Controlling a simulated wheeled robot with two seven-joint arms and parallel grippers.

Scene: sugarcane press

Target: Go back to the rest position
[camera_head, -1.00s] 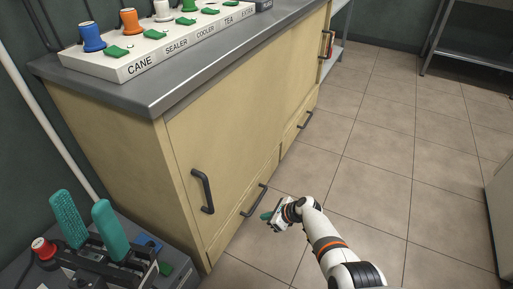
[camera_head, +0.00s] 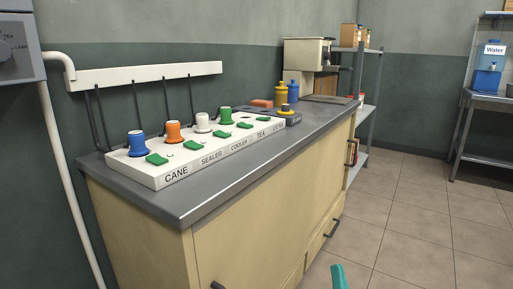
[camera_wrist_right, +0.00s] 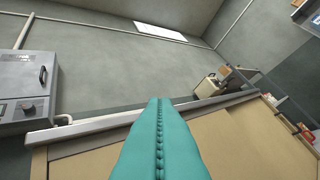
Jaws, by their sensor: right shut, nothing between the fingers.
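My right gripper (camera_head: 339,277) shows only as a teal fingertip at the bottom edge of the head view, in front of the cabinet and over the floor. In the right wrist view its two teal fingers (camera_wrist_right: 160,130) are pressed together along a ridged seam, with nothing between them. It touches nothing that I can see. My left gripper is in neither current view.
A cabinet with a grey counter (camera_head: 205,205) stands close on the left, with dark handles (camera_head: 331,228) on its front. A white panel (camera_head: 160,182) holds several coloured knobs. Shelves (camera_head: 364,110) and a water dispenser (camera_head: 487,75) stand farther back. Tiled floor (camera_head: 420,220) is free at right.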

